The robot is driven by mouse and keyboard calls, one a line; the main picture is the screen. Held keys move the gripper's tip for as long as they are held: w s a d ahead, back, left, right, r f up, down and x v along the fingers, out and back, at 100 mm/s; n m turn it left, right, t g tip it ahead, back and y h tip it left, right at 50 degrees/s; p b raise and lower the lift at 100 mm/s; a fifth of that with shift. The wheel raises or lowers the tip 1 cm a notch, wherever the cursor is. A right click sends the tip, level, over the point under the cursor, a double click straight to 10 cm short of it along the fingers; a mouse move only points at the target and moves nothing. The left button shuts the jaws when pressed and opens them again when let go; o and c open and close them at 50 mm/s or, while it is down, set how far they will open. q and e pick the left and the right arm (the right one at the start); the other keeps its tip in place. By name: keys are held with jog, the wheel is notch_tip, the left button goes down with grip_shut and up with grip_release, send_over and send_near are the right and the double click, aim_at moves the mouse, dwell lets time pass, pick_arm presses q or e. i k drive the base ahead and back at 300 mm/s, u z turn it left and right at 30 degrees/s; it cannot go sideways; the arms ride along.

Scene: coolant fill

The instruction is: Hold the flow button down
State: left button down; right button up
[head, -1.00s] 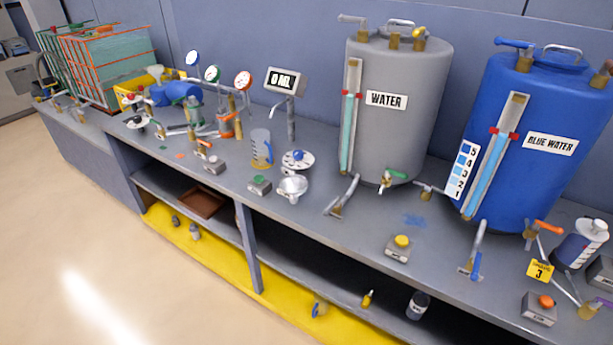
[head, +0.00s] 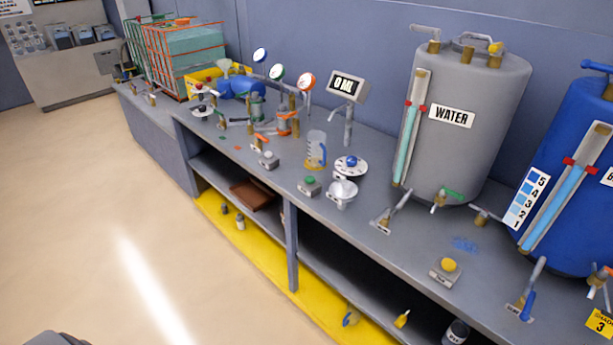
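Several small button boxes stand along the bench; I cannot read which one is the flow button. One has a green button (head: 309,182) and stands in front of the clear measuring jug (head: 317,150). One has a white button (head: 268,156), further left. One has a yellow button (head: 448,265), in front of the grey WATER tank (head: 465,150). The display (head: 348,86) on a post reads 0 ML. Nothing touches these buttons. Neither of my grippers is in view.
The grey bench (head: 390,260) runs from back left to front right, with open shelves below. A blue tank (head: 568,160) is cut off at the right. Gauges, valves and a wire-caged container (head: 185,60) crowd the far left. The floor (head: 90,200) at left is clear.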

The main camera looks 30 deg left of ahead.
aim_at(309, 179)
jog(key=z, duration=0.05)
jog(key=i, duration=0.95)
